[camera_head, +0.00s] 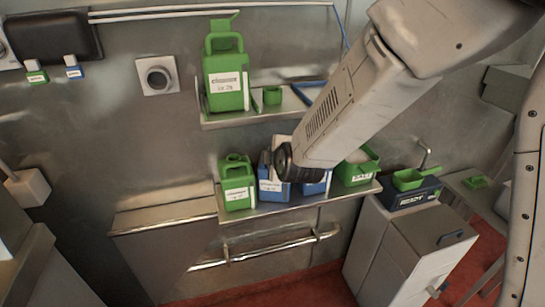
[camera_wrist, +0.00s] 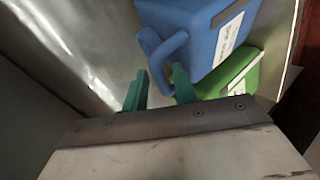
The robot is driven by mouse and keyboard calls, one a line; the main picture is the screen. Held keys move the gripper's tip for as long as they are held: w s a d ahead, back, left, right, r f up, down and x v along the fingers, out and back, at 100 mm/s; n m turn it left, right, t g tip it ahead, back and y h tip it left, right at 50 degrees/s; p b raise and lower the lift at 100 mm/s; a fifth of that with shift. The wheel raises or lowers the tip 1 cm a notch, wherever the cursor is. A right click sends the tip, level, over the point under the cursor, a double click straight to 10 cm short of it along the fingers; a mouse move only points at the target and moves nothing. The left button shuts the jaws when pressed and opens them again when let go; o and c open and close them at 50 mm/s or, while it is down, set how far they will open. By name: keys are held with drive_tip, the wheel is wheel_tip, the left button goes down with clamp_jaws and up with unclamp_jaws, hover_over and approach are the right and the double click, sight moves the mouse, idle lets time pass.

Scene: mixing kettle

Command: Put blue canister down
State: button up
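A blue canister (camera_head: 272,190) with a white label stands upright on the lower shelf. A second blue one (camera_head: 316,186) stands just to its right, partly hidden by my arm. In the wrist view a blue canister (camera_wrist: 195,25) fills the top middle, its looped handle toward my gripper (camera_wrist: 158,90). My two green fingers are apart, with a visible gap between them. The handle's lower end is right at the fingertips, close to the right finger; whether they touch is unclear. In the head view my wrist covers the fingers.
On the lower shelf (camera_head: 297,207), a green canister (camera_head: 237,184) stands left of the blue ones and a green container (camera_head: 358,168) right of them. The upper shelf (camera_head: 230,119) holds a large green canister (camera_head: 226,82) and a small green cup (camera_head: 272,96). A rail (camera_head: 262,247) runs below.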

drive_tip(key=shift+s+f, duration=0.1)
drive_tip(key=v, duration=1.2)
drive_tip(key=shift+d, duration=0.1)
drive_tip(key=s+d+r+m+g+h, duration=0.1)
drive_tip(key=s+d+r+m+g, duration=0.2)
drive_tip(key=s+d+m, duration=0.6)
drive_tip(key=s+d+r+m+g+h, duration=0.2)
drive_tip(key=s+d+m+g, duration=0.5)
drive_tip(key=s+d, duration=0.7)
drive_tip(key=s+r+m, duration=0.1)
drive_tip(key=s+m, duration=0.1)
drive_tip(key=shift+d+m+h, duration=0.25)
drive_tip(key=shift+m+h, duration=0.05)
drive_tip(key=shift+m, duration=0.1)
